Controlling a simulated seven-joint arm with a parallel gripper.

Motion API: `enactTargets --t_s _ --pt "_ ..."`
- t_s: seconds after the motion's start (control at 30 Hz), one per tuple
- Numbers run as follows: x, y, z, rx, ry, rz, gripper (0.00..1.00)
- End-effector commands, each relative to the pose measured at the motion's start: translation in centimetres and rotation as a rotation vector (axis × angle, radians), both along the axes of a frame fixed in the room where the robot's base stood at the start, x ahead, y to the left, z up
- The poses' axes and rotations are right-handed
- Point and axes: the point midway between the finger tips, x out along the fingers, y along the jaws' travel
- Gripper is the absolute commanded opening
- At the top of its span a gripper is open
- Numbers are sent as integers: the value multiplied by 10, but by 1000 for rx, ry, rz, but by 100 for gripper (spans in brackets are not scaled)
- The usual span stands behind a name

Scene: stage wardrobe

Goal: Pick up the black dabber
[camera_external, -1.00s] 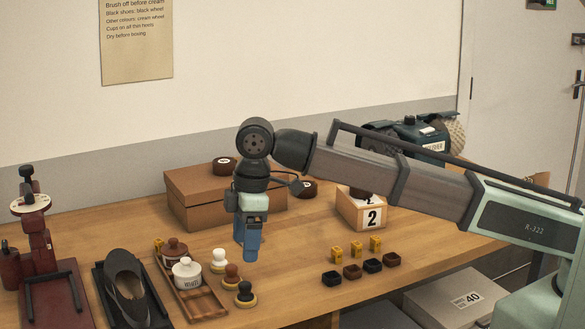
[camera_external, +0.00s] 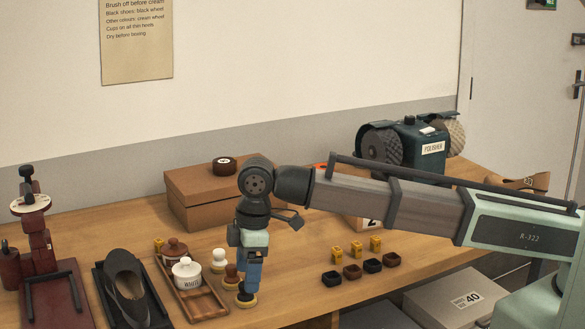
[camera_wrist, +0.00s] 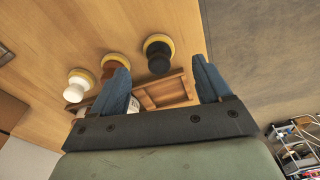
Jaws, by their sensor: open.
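The black dabber (camera_wrist: 158,56) has a black knob on a yellow round base and shows in the wrist view between my fingertips, towards the far side. In the external view only its yellow base (camera_external: 246,301) shows clearly; my fingers hide most of the knob. My gripper (camera_external: 247,288) points down directly over the dabber, its blue fingertips at about knob height. In the wrist view my gripper (camera_wrist: 160,66) is open, with a finger on each side. I cannot tell whether either finger touches the knob.
A brown dabber (camera_external: 231,276) stands close behind, beside my fingers, and a white dabber (camera_external: 219,259) farther back. A wooden tray (camera_external: 208,302) with lidded pots is at left. Small yellow blocks and dark cups lie to the right. The table in front right is clear.

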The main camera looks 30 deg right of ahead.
Motion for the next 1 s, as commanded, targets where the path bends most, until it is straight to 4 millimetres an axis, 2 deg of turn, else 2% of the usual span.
enactTargets --t_s 0.4,0.67,1.0 --pt "3 7 -45 -1 0 0 77" --pt "3 7 -48 0 0 0 77" --pt "3 7 -48 0 0 0 46"
